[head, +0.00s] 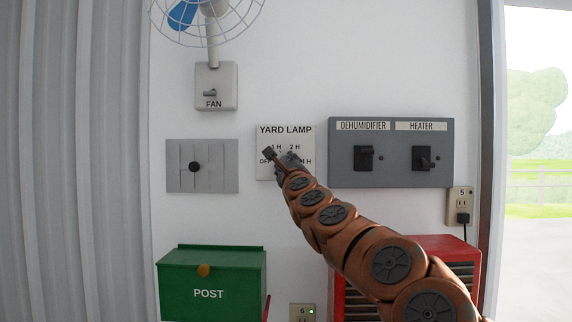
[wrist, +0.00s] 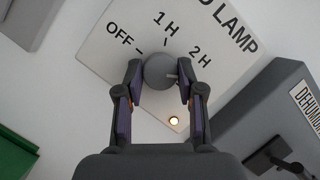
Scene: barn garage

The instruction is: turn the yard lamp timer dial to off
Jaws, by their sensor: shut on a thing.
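The yard lamp timer panel (head: 264,174) is a white plate on the wall with the labels OFF, 1 H, 2 H and 4 H. Its round grey dial (wrist: 157,68) shows in the wrist view, where the panel (wrist: 100,50) looks tilted. A small mark on the dial faces the right finger; the exact setting it points at is unclear. My gripper (wrist: 159,74) is shut on the dial, one finger on each side. In the head view my gripper (head: 281,158) covers the dial. A small indicator light (wrist: 173,120) glows below the dial in the wrist view.
A grey box with dehumidifier (head: 366,158) and heater (head: 424,158) switches is right of the panel. A grey plate with a black knob (head: 194,167) is at left, and a fan switch (head: 210,94) above. A green post box (head: 208,293) and red cabinet (head: 448,254) stand below.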

